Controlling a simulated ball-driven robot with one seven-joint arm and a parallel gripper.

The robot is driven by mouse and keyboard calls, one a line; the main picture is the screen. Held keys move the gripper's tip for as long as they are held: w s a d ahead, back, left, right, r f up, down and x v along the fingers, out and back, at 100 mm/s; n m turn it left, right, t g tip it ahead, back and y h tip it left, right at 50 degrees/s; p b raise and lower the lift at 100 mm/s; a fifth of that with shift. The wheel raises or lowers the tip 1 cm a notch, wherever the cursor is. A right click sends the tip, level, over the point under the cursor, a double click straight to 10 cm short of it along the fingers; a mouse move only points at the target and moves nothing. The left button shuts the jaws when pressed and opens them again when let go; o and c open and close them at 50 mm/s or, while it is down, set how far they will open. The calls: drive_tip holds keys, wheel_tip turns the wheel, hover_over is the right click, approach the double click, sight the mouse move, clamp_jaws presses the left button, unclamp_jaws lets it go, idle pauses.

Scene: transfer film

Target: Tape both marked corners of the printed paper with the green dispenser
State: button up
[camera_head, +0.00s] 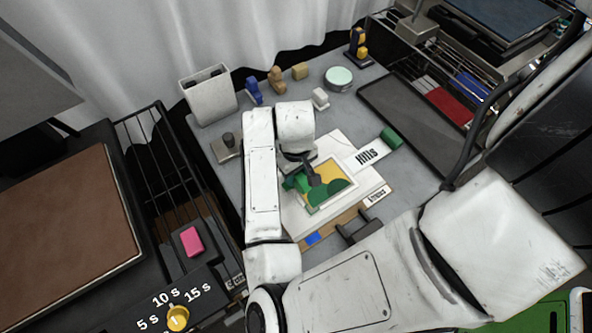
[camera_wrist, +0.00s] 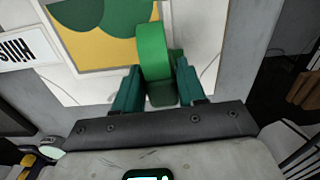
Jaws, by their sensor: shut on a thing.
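My gripper (camera_wrist: 157,82) is shut on the green dispenser (camera_wrist: 153,48), held upright between its teal fingers in the wrist view. In the head view my gripper (camera_head: 308,178) is over the printed paper (camera_head: 342,190), partly hiding its picture. The paper has a yellow and green print inside a pale frame, and it also shows in the wrist view (camera_wrist: 205,25). Thin curved lines lie on the white sheet beside the dispenser in the wrist view; I cannot tell whether they are corner marks. Whether the dispenser touches the paper is unclear.
A white bin (camera_head: 208,95), small coloured pieces and a round tin (camera_head: 338,78) stand at the back. A dark tray (camera_head: 415,125) lies right.

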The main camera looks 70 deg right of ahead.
idle(0.3)
wheel_tip(320, 180, up, 7)
drive_tip(key=p, duration=0.6)
drive_tip(key=shift+p, duration=0.3)
idle(1.1)
